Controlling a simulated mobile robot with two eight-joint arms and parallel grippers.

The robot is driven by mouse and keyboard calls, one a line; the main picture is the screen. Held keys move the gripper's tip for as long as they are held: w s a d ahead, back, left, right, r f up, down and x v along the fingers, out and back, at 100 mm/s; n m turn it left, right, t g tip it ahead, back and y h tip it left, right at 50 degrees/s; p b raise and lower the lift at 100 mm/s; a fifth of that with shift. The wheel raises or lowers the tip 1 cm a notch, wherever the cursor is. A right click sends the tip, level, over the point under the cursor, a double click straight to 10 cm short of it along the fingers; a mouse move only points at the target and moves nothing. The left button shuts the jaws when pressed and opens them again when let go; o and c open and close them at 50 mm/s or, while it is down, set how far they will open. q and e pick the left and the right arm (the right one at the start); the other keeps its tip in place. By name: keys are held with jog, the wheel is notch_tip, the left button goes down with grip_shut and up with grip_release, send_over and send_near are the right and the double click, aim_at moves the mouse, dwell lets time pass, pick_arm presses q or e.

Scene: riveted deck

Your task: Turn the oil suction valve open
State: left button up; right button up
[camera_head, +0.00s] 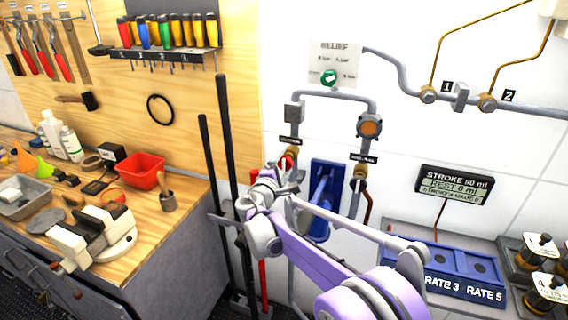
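My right arm reaches in from the bottom, and its gripper (283,172) is at the left pipe, just below a small black label. A valve with a bit of red (291,155) shows right at the gripper's tips; the gripper covers most of it. I cannot tell whether the fingers touch the valve or are closed on it. A second brass valve (360,176) sits on the right pipe under another black label (364,157). The label lettering is too small to read, so I cannot tell which valve is the oil suction one. My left gripper is not in view.
A blue wall-mounted unit (324,188) stands between the pipes. A relief panel (335,65) with a green knob is above. Black long-handled tools (222,140) lean left of the gripper. A workbench (175,225) with a vise (92,240) and a red bin (141,170) fills the left.

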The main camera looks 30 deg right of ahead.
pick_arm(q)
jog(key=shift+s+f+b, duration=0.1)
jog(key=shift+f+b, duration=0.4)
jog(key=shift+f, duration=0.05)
pick_arm(e)
jog(key=v, duration=1.1)
jog(key=shift+f, duration=0.1)
